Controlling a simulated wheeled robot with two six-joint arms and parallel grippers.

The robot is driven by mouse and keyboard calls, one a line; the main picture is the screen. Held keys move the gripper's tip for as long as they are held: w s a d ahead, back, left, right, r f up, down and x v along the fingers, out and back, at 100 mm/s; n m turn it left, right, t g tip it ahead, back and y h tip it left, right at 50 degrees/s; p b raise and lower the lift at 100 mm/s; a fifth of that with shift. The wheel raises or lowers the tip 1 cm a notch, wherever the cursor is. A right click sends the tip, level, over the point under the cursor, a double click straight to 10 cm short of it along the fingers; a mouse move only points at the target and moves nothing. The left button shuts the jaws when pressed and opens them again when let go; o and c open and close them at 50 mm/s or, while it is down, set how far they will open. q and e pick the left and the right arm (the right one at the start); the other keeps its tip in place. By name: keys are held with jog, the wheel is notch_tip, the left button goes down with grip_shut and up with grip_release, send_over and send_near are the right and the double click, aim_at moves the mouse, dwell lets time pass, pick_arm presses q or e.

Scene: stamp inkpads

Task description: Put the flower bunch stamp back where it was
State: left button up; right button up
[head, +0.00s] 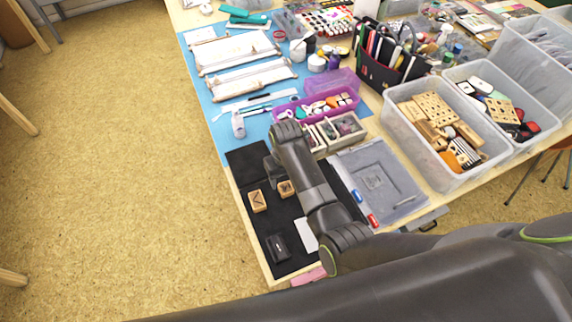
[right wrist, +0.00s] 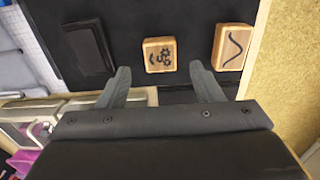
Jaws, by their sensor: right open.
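The flower bunch stamp (head: 286,188) is a small wooden block on the black mat (head: 247,160). In the right wrist view its dark flower design (right wrist: 160,54) faces the camera. My right gripper (head: 275,175) is open and empty; in the right wrist view its fingertips (right wrist: 159,70) point toward the stamp, one near each side. Whether they touch it cannot be told. A second wooden stamp (head: 258,200) with a curved line lies beside it, also in the right wrist view (right wrist: 232,46). My left gripper is not in view.
A black inkpad (head: 278,246) and a white card (head: 306,235) lie toward the mat's near end. Another dark pad (right wrist: 88,47) shows left of the flower stamp. A compartment box (head: 340,128) and a clear plastic case (head: 378,180) stand close to my arm.

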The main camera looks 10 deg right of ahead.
aim_at(286, 187)
notch_tip(286, 187, up, 7)
dwell(0.3)
jog(key=shift+f, duration=0.1)
